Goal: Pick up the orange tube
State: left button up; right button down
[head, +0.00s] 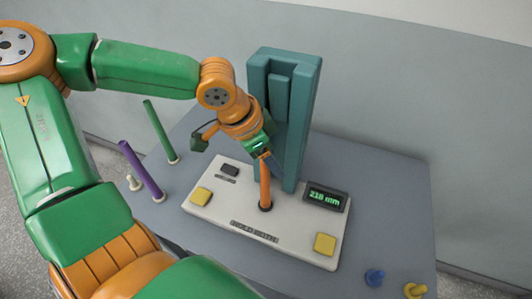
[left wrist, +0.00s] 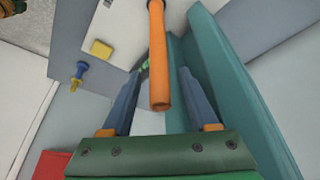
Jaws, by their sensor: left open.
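The orange tube (head: 265,188) stands upright in a dark round socket on a white panel (head: 225,222). My left gripper (head: 267,158) points down at its upper end, just in front of a tall teal upright. In the left wrist view the orange tube (left wrist: 158,60) shows between the two blue fingers of my left gripper (left wrist: 160,74). The fingers are open, with a visible gap on each side of the tube. In the head view the gripper hides the tube's top end. My right gripper is not in view.
The teal upright (head: 302,120) stands close behind the tube. A green tube (head: 159,130) and a purple tube (head: 141,170) stand at the left. The panel has yellow buttons (head: 325,244) and a display (head: 325,198) reading 218 mm. A blue bobbin (head: 374,277) sits front right.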

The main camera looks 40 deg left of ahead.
pick_arm(q)
jog(key=shift+w, duration=0.1)
jog(key=shift+s, duration=0.25)
jog(key=c, duration=0.7)
grip_shut()
dwell(0.4)
